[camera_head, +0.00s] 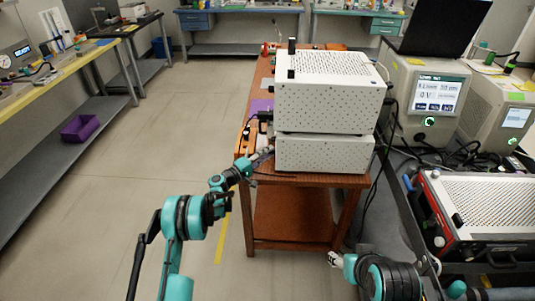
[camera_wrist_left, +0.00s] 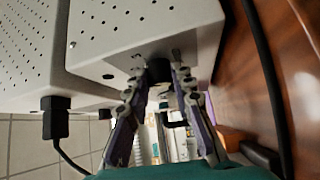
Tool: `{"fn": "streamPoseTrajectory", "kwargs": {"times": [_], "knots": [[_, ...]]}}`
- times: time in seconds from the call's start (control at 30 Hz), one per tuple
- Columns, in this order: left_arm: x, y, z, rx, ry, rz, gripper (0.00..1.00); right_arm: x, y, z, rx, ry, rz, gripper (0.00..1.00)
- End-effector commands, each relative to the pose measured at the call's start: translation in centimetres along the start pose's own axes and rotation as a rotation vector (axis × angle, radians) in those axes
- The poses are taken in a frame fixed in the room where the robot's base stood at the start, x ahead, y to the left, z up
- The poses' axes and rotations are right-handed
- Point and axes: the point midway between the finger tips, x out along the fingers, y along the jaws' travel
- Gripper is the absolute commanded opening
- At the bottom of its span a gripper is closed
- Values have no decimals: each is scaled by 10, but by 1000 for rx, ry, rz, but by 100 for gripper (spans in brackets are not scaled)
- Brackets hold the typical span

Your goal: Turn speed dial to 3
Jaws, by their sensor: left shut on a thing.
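The particle classifier, a white perforated box unit (camera_head: 325,153), stands on the wooden table under a second white box. My left gripper (camera_head: 264,155) reaches its left side low down. In the left wrist view, the two fingers of the left gripper (camera_wrist_left: 157,82) are closed on both sides of a dark round speed dial (camera_wrist_left: 159,69) on the white casing. The dial's markings and number cannot be read, and the head view does not show the dial. My right gripper (camera_head: 335,259) is low, in front of the table at the right, and its jaws are too small to judge.
The wooden table (camera_head: 290,215) has a shelf below. An orange-brown device (camera_head: 246,140) sits on its left edge, close to my left gripper. A black plug and cable (camera_wrist_left: 55,122) hang from the casing. Monitors and a red-framed unit (camera_head: 440,215) crowd the right.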

Motion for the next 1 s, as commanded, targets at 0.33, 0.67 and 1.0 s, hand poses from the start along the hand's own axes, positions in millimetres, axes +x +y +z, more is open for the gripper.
{"fn": "streamPoseTrajectory", "kwargs": {"times": [0.33, 0.67, 1.0], "knots": [[0, -1, 1, 11, -3, 7, 0, 0, 0, 0, 0, 0, 0, 56], [0, -1, 1, 10, -2, 7, 44, 0, 0, 0, 0, 0, 0, 56], [-18, -1, -1, 9, 1, 7, 44, 0, 0, 0, 0, 0, 0, 56]]}}
